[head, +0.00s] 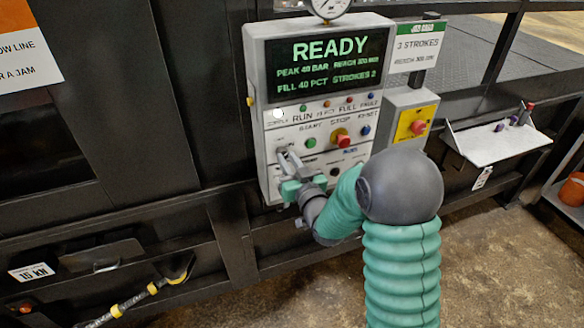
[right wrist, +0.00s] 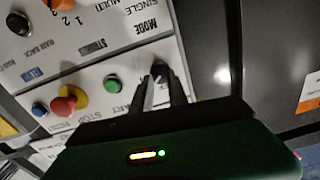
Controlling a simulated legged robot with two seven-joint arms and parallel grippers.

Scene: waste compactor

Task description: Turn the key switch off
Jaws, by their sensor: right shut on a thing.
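The grey control panel (head: 263,100) stands ahead with a lit screen (head: 327,62) reading READY. The key switch (right wrist: 159,70) is at the left end of the button row, beside the green start button (head: 310,143). My right gripper (head: 287,158) reaches it from below, its fingers shut on it. In the right wrist view the two dark fingers (right wrist: 158,84) close around the switch, next to the green button (right wrist: 112,84). The fingers hide most of the switch, so I cannot tell which way the key points. My left gripper is not in view.
A red stop button (head: 343,140) on a yellow base and a blue button (head: 366,130) sit right of the green one.

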